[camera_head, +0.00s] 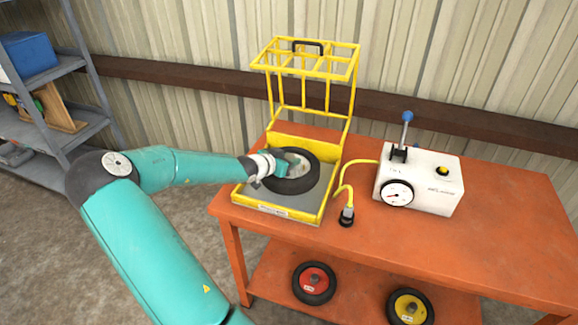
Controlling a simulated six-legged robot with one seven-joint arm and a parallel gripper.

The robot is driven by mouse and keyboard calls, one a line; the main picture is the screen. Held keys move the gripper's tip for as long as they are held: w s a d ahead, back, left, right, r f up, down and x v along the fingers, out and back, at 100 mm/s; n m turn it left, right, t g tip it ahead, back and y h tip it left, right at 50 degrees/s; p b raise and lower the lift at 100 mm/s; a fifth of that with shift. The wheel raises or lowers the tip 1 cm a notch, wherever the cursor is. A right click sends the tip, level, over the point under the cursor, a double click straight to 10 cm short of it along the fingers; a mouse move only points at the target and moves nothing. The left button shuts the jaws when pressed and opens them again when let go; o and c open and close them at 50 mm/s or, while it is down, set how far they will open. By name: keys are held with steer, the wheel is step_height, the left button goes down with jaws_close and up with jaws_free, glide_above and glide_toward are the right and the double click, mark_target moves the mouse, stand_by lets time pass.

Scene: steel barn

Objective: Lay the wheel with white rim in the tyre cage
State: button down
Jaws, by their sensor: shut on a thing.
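The wheel with white rim (306,180) is a black tyre around a pale hub, lying about flat within the base of the tyre cage. The tyre cage (318,212) is a yellow frame with a grey floor on the orange table, and its barred lid (305,62) stands raised at the back. My gripper (287,167) reaches in from the left and is shut on the wheel near its hub. The gripper hides part of the rim and the exact grip. I cannot tell whether the tyre touches the cage floor.
A white inflator box (425,183) with a gauge and blue-knobbed lever stands right of the cage. Its yellow hose ends at a black-footed fitting (346,216). A red-rimmed wheel (314,282) and a yellow-rimmed wheel (409,306) are on the lower shelf. Grey shelving (75,112) stands left.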

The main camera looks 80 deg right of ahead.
steer(key=shift+f, duration=1.3)
steer(key=shift+f, duration=0.15)
steer(key=c, duration=1)
jaws_free()
steer(key=v, duration=1.2)
